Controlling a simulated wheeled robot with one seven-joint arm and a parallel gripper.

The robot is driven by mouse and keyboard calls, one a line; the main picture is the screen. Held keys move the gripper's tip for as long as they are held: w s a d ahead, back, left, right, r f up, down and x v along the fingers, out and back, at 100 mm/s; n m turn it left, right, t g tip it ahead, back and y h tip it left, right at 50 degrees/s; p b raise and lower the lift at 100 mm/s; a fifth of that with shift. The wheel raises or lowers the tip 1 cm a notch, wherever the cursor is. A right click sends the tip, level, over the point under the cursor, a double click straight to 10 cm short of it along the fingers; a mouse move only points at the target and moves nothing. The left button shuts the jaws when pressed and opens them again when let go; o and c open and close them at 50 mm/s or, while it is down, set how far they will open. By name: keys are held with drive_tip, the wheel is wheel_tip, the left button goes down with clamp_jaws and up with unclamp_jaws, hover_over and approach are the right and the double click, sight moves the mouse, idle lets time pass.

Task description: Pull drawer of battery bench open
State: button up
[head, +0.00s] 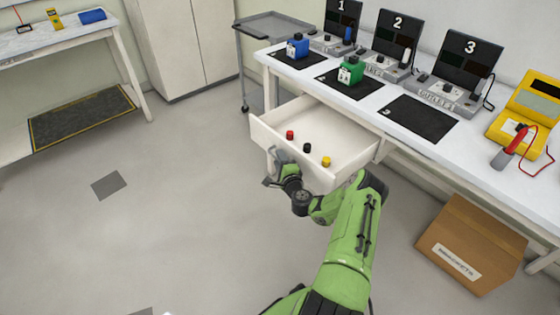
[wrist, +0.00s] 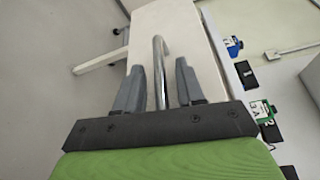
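The white drawer (head: 345,136) of the battery bench (head: 400,130) stands pulled well out. Inside it lie a small red piece (head: 290,134), a black piece (head: 307,147) and a yellow piece (head: 326,161). My gripper (head: 277,165) is at the outer face of the drawer front. In the wrist view, the metal bar handle (wrist: 159,75) runs between the two fingers of my gripper (wrist: 160,82). The fingers are apart, with a visible gap on each side of the bar. In the head view, the handle is mostly hidden by my gripper.
On the bench are a blue battery (head: 298,46), a green battery (head: 351,71), numbered charger stations and a yellow meter case (head: 528,112). A cardboard box (head: 470,243) stands on the floor at right. A grey cart (head: 275,25) is behind.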

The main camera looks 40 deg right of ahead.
drive_tip(key=p+v, duration=0.4)
drive_tip(key=v, duration=1.1)
drive_tip(key=shift+s+p, duration=0.35)
drive_tip(key=shift+p, duration=0.05)
drive_tip(key=shift+a, duration=0.15)
